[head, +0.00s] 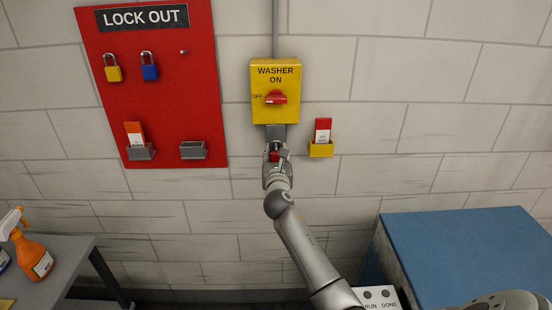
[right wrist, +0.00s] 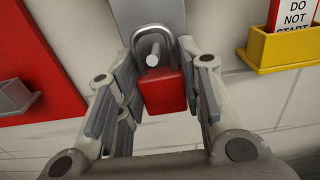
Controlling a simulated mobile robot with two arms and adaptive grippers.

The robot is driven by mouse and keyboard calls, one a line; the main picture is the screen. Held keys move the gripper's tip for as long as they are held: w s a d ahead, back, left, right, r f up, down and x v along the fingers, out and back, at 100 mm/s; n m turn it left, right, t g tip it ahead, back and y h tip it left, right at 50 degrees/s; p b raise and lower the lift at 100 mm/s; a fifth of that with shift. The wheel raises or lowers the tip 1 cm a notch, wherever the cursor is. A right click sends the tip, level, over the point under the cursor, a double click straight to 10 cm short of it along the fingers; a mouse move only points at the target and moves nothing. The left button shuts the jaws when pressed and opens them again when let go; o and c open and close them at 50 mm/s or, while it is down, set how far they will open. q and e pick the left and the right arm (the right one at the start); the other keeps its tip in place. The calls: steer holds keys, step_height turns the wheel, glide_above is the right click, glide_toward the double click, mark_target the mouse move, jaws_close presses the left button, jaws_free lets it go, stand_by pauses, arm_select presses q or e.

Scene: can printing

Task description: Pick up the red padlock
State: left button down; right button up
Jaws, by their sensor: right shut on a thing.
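The red padlock (right wrist: 163,92) has a grey metal shackle and sits between the fingers of my right gripper (right wrist: 160,98) in the right wrist view. My right gripper is shut on its red body. The shackle surrounds the end of a round metal peg (right wrist: 153,54) in front of a grey plate (right wrist: 158,14). In the head view the padlock (head: 274,156) is a small red patch below the yellow washer switch box (head: 275,110), mostly hidden by my right gripper (head: 276,160). My left gripper is out of view.
The red lock-out board (head: 170,90) at left carries a yellow padlock (head: 113,73), a blue padlock (head: 149,72), an empty peg (head: 184,52) and grey holders. A yellow tag holder (head: 321,150) is close right of my gripper. A blue-topped surface (head: 465,250) stands lower right.

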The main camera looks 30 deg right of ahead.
steer(key=b+v, duration=0.2)
steer(key=v, duration=1.6)
steer(key=shift+a+r, duration=0.1)
